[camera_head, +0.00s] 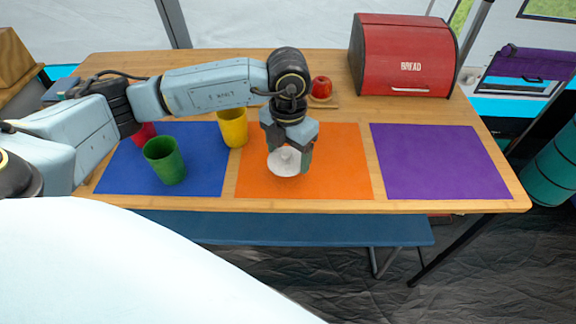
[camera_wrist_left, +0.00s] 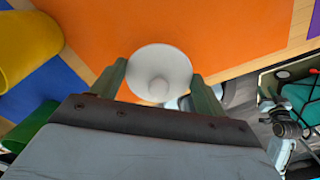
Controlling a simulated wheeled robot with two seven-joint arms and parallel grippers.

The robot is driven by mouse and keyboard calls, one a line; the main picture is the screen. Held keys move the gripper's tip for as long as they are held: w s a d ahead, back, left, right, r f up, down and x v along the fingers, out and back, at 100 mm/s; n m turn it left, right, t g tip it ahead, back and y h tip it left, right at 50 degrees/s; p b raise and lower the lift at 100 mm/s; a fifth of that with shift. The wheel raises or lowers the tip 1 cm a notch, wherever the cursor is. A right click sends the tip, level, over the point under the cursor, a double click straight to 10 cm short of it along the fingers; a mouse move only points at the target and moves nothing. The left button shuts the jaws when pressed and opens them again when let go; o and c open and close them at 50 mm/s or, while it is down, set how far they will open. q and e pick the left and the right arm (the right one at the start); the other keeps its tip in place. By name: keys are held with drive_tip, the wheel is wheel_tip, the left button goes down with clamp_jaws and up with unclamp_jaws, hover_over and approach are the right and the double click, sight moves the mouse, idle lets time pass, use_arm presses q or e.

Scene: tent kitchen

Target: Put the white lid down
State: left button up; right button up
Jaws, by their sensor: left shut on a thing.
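The white lid (camera_head: 286,161) is a small round disc with a knob, seen over the orange mat (camera_head: 340,150). My left gripper (camera_head: 290,158) is shut on the lid and points down at the mat's front middle. In the left wrist view, the lid (camera_wrist_left: 159,72) sits between the two green fingers of my left gripper (camera_wrist_left: 160,85). I cannot tell whether the lid touches the mat or hangs just above it. My right gripper does not show.
A yellow cup (camera_head: 233,128), a green cup (camera_head: 165,161) and a partly hidden red cup (camera_head: 143,132) stand to the left by the blue mat (camera_head: 205,175). The purple mat (camera_head: 440,162) is bare. A red bread box (camera_head: 403,55) and a red apple (camera_head: 321,87) are behind.

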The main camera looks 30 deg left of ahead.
sight(288, 164)
use_arm(q)
wheel_tip(288, 164, down, 4)
drive_tip(key=shift+r+b, duration=0.1)
drive_tip(key=shift+b, duration=0.4)
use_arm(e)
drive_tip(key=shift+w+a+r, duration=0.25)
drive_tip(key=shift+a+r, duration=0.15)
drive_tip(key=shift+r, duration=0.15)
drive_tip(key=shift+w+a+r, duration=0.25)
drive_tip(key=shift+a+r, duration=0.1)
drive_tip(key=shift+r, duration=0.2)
use_arm(q)
drive_tip(key=shift+f, duration=0.2)
drive_tip(key=o, duration=1)
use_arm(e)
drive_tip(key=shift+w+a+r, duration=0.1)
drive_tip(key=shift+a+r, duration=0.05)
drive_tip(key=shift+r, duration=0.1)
